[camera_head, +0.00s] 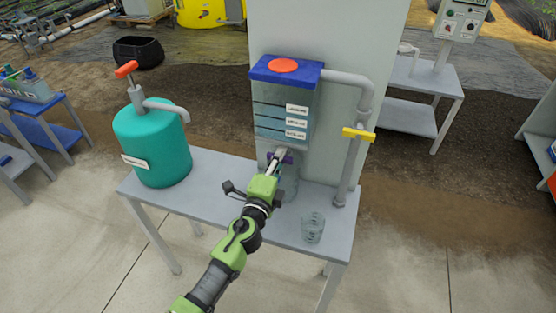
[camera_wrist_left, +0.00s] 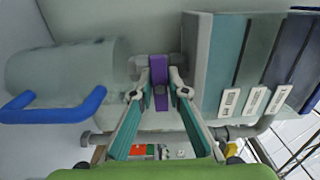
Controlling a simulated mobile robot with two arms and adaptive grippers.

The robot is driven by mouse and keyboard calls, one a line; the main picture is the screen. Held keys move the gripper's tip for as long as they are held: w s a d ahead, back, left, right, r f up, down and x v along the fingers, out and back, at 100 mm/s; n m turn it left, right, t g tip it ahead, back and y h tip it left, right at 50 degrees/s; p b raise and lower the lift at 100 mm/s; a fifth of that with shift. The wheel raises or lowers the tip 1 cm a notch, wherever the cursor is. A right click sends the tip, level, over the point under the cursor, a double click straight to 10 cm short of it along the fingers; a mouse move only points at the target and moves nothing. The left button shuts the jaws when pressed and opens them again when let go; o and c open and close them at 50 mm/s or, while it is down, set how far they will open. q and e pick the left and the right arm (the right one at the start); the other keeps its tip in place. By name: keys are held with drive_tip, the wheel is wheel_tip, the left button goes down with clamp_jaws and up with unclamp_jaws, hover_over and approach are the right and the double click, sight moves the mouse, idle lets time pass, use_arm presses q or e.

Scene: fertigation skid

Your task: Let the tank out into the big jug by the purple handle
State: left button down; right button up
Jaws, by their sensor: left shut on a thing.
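The clear tank (camera_head: 268,122) with a blue lid and orange cap stands against a pale panel, and also shows at the right of the wrist view (camera_wrist_left: 222,60). The purple handle (camera_wrist_left: 159,82) is on its outlet low on the front; a bit of it shows in the head view (camera_head: 288,158). My left gripper (camera_head: 278,158) is shut on the purple handle, one finger on each side in the wrist view (camera_wrist_left: 160,92). The big clear jug (camera_wrist_left: 75,72), with a blue handle, stands below the outlet; my gripper partly hides it in the head view (camera_head: 291,184). My right gripper is not in view.
A small clear beaker (camera_head: 313,229) stands at the right front of the grey table (camera_head: 215,205). A teal canister (camera_head: 152,148) with an orange handle stands at the left. A yellow handle (camera_head: 358,134) sits on the grey side pipe (camera_head: 366,100).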

use_arm(q)
drive_tip(key=n+b, duration=0.1)
drive_tip(key=n, duration=0.1)
drive_tip(key=shift+f+n, duration=0.15)
drive_tip(key=shift+n, duration=0.25)
drive_tip(key=n, duration=0.8)
drive_tip(key=n+p, duration=0.1)
drive_tip(key=n, duration=0.1)
drive_tip(key=shift+r+n, duration=0.25)
drive_tip(key=shift+n, duration=0.05)
drive_tip(key=n, duration=0.2)
drive_tip(key=shift+f+n+p, duration=0.15)
drive_tip(key=shift+n+p, duration=0.15)
drive_tip(key=shift+n, duration=0.1)
drive_tip(key=c, duration=1.9)
unclamp_jaws()
